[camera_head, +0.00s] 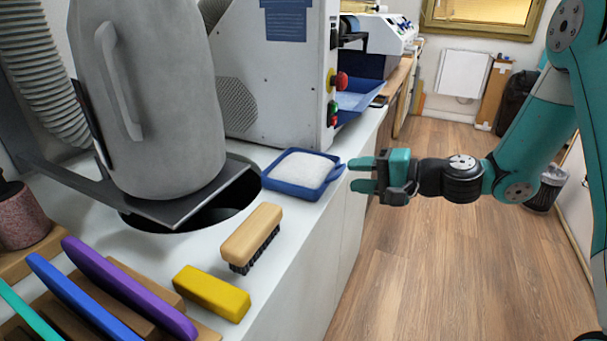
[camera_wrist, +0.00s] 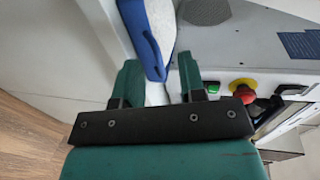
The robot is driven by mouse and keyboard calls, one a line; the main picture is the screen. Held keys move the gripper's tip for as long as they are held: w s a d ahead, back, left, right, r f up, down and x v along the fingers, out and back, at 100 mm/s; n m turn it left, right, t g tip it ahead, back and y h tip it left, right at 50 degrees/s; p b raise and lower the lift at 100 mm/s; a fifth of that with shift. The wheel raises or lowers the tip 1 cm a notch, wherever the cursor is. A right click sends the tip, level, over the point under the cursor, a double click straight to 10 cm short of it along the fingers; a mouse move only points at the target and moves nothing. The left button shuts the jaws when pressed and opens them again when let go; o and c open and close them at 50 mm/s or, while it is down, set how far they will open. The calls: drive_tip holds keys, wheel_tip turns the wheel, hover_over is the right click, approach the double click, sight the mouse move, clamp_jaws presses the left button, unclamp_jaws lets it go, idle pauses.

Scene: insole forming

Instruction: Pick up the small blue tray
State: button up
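The small blue tray (camera_head: 318,190) lies flat on the white counter near its right edge, filled with a white material (camera_head: 301,169). My gripper (camera_head: 356,174) is to the right of the tray, level with it, with its two green fingers apart and pointing left at the tray's near right rim. In the wrist view my gripper (camera_wrist: 158,72) is open, and the blue tray's edge (camera_wrist: 143,42) reaches into the space between the fingertips, closer to the left finger. I cannot tell whether a finger touches it. Most of the tray is cut off there.
A wooden brush (camera_head: 252,235) and a yellow block (camera_head: 212,292) lie in front of the tray. A large grey machine part (camera_head: 160,110) stands to its left. A machine with red and green buttons (camera_head: 337,80) stands behind it. Open floor (camera_head: 450,270) lies right of the counter.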

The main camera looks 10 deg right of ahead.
sight(338, 175)
drive_tip(key=x, duration=0.5)
drive_tip(key=shift+w+d+f, duration=0.15)
drive_tip(key=shift+d+f, duration=0.05)
drive_tip(key=shift+f, duration=0.05)
clamp_jaws()
